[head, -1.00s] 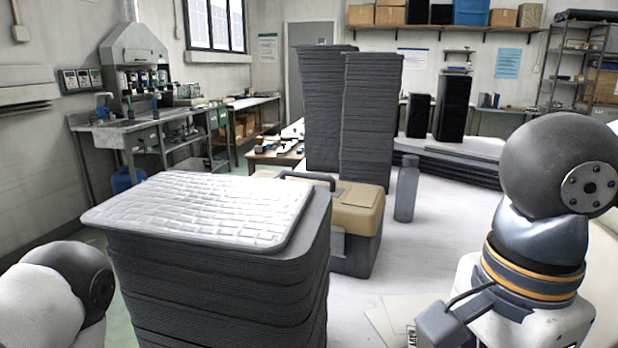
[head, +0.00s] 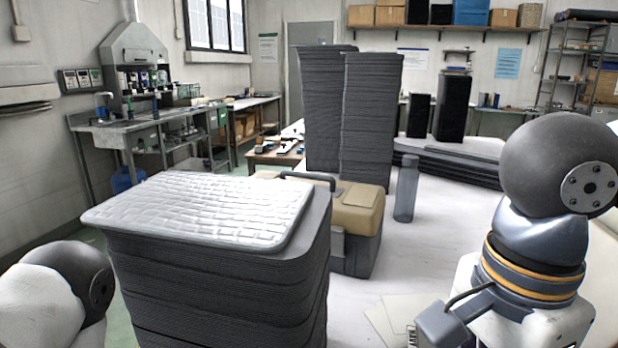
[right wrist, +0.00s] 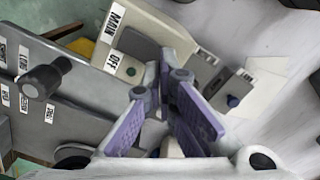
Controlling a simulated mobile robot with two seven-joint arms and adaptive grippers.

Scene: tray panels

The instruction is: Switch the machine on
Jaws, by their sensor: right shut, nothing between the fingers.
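In the right wrist view, a beige switch box (right wrist: 195,66) carries white labels reading "MAIN" and "OFF". A dark grey raised part (right wrist: 139,44) sits between the labels, and a small green dot (right wrist: 130,71) is beside "OFF". My right gripper (right wrist: 163,72), with purple pads, is shut and empty. Its fingertips are over the box, close to the dark part; I cannot tell if they touch. Beside the box is a grey panel (right wrist: 90,95) with a black knob (right wrist: 46,77) and several white labels. My left gripper is outside both views.
A tall stack of dark trays (head: 225,290) with a white quilted top (head: 200,208) fills the front left. A beige case (head: 350,205), a grey bottle (head: 406,190) and tall dark stacks (head: 370,120) stand behind. The white tabletop (head: 440,245) is clear at centre right.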

